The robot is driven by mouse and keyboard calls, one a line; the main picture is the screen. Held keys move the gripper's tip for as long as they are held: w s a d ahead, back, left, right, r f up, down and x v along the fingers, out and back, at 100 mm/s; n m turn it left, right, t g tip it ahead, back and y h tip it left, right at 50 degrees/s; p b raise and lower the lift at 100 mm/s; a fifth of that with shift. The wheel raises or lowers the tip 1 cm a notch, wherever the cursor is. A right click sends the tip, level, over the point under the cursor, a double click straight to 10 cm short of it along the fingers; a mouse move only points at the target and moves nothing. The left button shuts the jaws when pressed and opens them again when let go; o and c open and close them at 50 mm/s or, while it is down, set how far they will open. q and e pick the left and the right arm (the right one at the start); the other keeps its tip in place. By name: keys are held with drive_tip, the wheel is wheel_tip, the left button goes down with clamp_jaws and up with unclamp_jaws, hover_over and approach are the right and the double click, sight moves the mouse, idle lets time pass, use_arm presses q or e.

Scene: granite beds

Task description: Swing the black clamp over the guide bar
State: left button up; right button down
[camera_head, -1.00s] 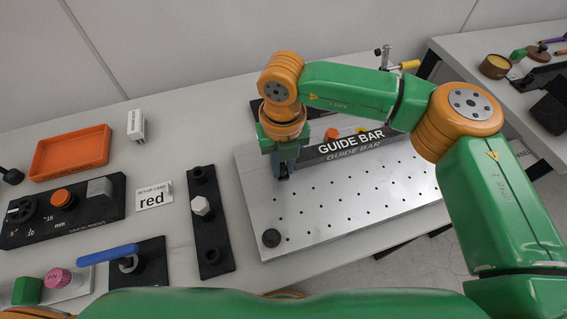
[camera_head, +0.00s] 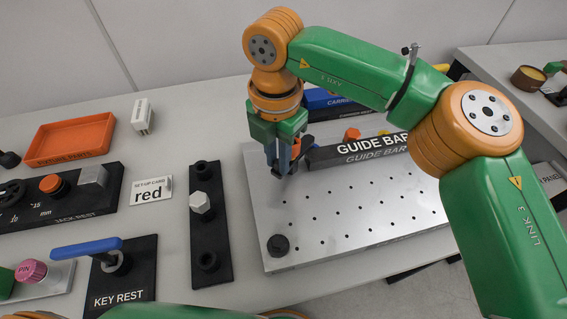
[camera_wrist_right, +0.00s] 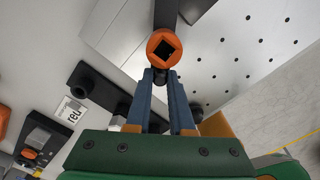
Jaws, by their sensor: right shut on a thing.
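The guide bar (camera_head: 372,147), a dark bar with white lettering, lies along the back of the perforated silver plate (camera_head: 345,205). My right gripper (camera_head: 283,172) is low over the plate's left part, left of the bar's end. In the right wrist view its blue-grey fingers (camera_wrist_right: 161,78) are shut on a dark part just below an orange knob with a square socket (camera_wrist_right: 164,47). A black arm (camera_wrist_right: 167,14) runs on beyond the knob; this looks like the black clamp, mostly hidden by the gripper in the head view. My left gripper is out of view.
A black round knob (camera_head: 278,245) stands at the plate's front left corner. A black strip with a white hex piece (camera_head: 200,203) lies left of the plate. The blue-handled key (camera_head: 87,248), set-up card (camera_head: 151,190) and orange tray (camera_head: 70,140) are further left. The plate's middle is clear.

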drive_tip(key=m, duration=0.1)
drive_tip(key=w+a+m, duration=0.1)
drive_tip(key=m, duration=0.1)
drive_tip(key=shift+m, duration=0.3)
drive_tip(key=shift+w+a+m, duration=0.15)
drive_tip(key=shift+w+m, duration=0.15)
drive_tip(key=shift+m, duration=0.7)
drive_tip(key=shift+w+a+m, duration=0.15)
drive_tip(key=shift+w+m, duration=0.1)
drive_tip(key=shift+m, duration=0.75)
drive_tip(key=c, duration=0.8)
unclamp_jaws()
drive_tip(key=shift+w, duration=0.1)
wheel_tip(320, 180, up, 7)
drive_tip(key=p, duration=0.2)
drive_tip(key=shift+r+p, duration=0.1)
drive_tip(key=shift+p, duration=0.2)
